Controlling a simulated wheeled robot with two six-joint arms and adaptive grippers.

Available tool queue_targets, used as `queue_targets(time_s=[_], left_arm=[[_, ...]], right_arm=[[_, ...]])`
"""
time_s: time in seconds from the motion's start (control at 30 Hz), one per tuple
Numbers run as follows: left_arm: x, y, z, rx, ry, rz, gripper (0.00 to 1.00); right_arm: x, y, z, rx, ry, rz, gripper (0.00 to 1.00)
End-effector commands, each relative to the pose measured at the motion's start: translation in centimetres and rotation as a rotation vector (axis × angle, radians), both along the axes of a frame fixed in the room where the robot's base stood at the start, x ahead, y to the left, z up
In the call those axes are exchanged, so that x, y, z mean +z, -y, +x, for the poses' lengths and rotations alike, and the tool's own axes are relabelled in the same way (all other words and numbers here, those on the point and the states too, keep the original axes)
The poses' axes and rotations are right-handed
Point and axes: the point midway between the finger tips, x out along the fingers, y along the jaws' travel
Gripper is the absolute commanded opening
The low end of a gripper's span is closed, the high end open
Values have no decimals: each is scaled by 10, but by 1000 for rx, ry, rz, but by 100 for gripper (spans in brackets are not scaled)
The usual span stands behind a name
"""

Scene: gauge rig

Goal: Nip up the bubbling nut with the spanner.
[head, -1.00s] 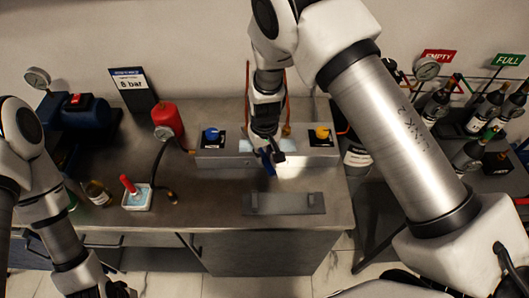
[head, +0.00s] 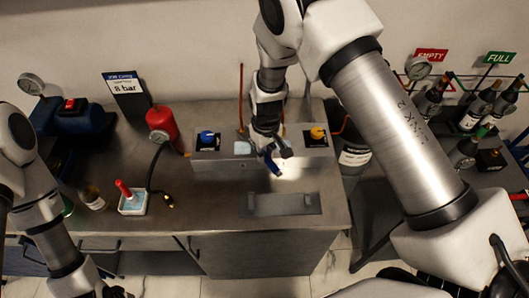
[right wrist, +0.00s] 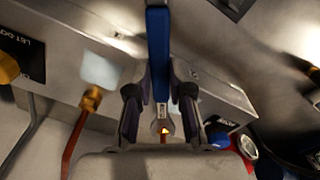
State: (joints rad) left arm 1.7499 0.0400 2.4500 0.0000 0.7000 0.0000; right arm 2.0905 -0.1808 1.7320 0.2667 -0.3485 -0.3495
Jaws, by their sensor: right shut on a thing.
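My right gripper (head: 271,150) is shut on the spanner (right wrist: 158,45), a blue-handled tool, in front of the grey gauge rig (head: 232,162). In the right wrist view the handle runs between the fingers (right wrist: 160,105) and the spanner's open steel mouth points down. A small yellow-orange piece shows in that mouth; I cannot tell whether the mouth sits around a nut. A brass nut (right wrist: 92,98) on a copper pipe shows beside it, apart from the spanner. No bubbles are clear. My left gripper (head: 118,292) is at the bottom left, mostly cut off.
The rig carries a blue knob (head: 207,136) and a yellow knob (head: 317,133). A white tub (head: 132,205) with a red-handled tool, a red cylinder (head: 162,121) and a black hose are left of it. A dark plate (head: 283,204) lies in front. Bottles stand at right.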

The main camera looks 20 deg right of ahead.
Motion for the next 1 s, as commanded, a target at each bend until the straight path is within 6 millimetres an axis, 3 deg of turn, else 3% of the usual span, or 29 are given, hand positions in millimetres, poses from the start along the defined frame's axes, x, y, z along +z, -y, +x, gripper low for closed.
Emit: queue_targets(time_s=[1.0], left_arm=[[13, 0, 0, 0, 0, 0, 40]], right_arm=[[1, 10, -40, -1, -1, 2, 0]])
